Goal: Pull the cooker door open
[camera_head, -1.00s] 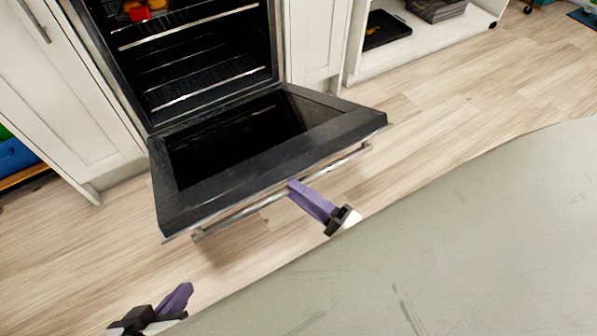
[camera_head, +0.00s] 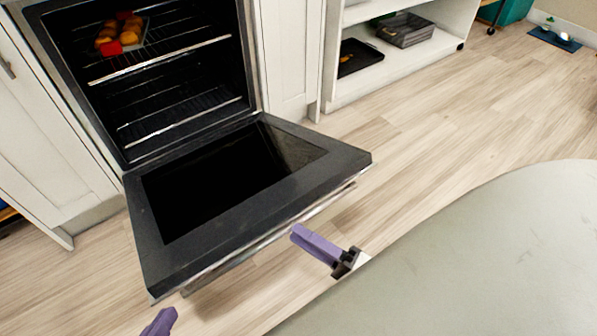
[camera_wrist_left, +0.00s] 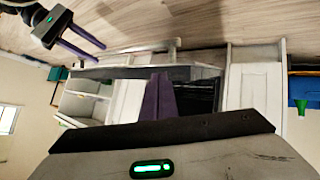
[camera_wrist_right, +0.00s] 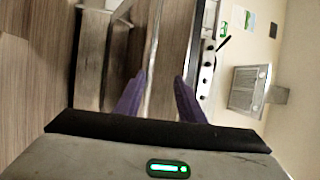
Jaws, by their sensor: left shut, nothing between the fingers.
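The cooker door (camera_head: 240,222) is hinged far down, with its inner side and dark glass facing up. Its metal handle (camera_head: 332,199) shows partly below the front edge. My right gripper (camera_head: 297,232) is just in front of that edge, near the handle. The left wrist view shows its two purple fingers (camera_wrist_left: 95,53) apart. In the right wrist view, the handle bar (camera_wrist_right: 153,55) runs between the spread fingers; contact cannot be told. My left gripper (camera_head: 160,322) is at the bottom edge of the head view, apart from the door, its fingers (camera_wrist_left: 159,97) closed together and empty.
The oven cavity (camera_head: 165,95) has wire racks, with orange and red items on the upper one. A white open shelf (camera_head: 400,60) stands right of it. A grey rounded surface (camera_head: 480,260) fills the lower right. Wooden floor (camera_head: 450,130) is clear between them.

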